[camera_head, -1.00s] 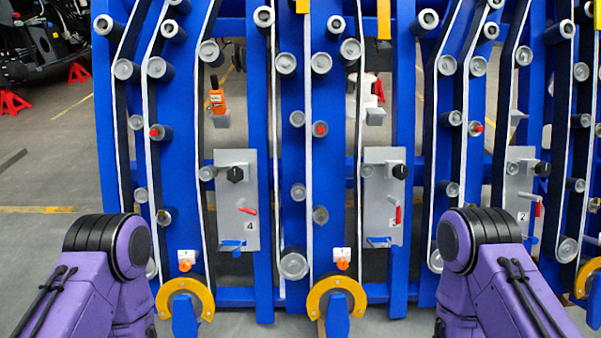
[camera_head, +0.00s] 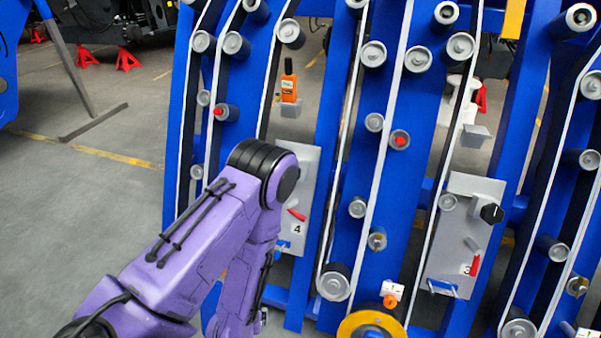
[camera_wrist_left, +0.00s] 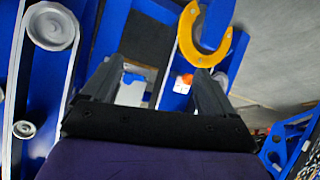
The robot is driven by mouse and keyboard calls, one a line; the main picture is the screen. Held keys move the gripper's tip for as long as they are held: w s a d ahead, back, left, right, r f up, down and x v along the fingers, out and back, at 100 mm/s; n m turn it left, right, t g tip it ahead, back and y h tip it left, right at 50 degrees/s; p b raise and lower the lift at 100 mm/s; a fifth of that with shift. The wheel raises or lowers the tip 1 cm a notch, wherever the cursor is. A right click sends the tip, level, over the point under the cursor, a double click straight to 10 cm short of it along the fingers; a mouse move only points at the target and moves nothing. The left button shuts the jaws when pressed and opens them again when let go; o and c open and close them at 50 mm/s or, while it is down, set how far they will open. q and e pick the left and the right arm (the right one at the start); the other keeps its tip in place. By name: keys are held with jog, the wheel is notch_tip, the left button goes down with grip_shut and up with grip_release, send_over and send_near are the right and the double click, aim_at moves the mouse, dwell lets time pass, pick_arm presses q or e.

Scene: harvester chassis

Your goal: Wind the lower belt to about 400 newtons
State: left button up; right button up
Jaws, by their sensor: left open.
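Long black belts with white edges, such as the one at centre (camera_head: 380,140), run over rollers on the blue chassis. I cannot tell which one is the lower belt. Grey panel 4 (camera_head: 306,180) has a red lever (camera_head: 297,214) and a blue handle (camera_head: 283,245); my left arm hides part of it. Grey panel 3 (camera_head: 440,262) shows a black knob (camera_head: 491,213) and a red lever (camera_head: 475,265). My left gripper (camera_wrist_left: 160,75) is open and empty in the left wrist view, facing the chassis bottom. An orange knob (camera_wrist_left: 184,82) shows between its fingers. My right gripper is out of view.
An orange handheld device (camera_head: 289,88) stands on a grey bracket (camera_head: 291,111). Open floor (camera_head: 90,190) lies to the left.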

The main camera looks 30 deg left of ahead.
pick_arm(q)
jog(key=w+a+f+t+b, duration=0.25)
jog(key=w+b, duration=0.25)
jog(key=w, duration=0.6)
jog(key=w+a+r+t+y+b, duration=0.35)
jog(key=w+r+t+b, duration=0.6)
jog(key=w+r, duration=0.85)
jog(key=shift+h, duration=0.35)
jog(key=x, duration=0.6)
jog(key=a+b+x, duration=0.1)
jog(key=x, duration=0.2)
jog(key=shift+w+a+r, duration=0.1)
jog(key=shift+w+r, duration=0.1)
jog(key=shift+r, duration=0.1)
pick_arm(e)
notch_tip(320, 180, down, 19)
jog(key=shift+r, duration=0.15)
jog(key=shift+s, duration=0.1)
pick_arm(q)
jog(key=c, duration=1)
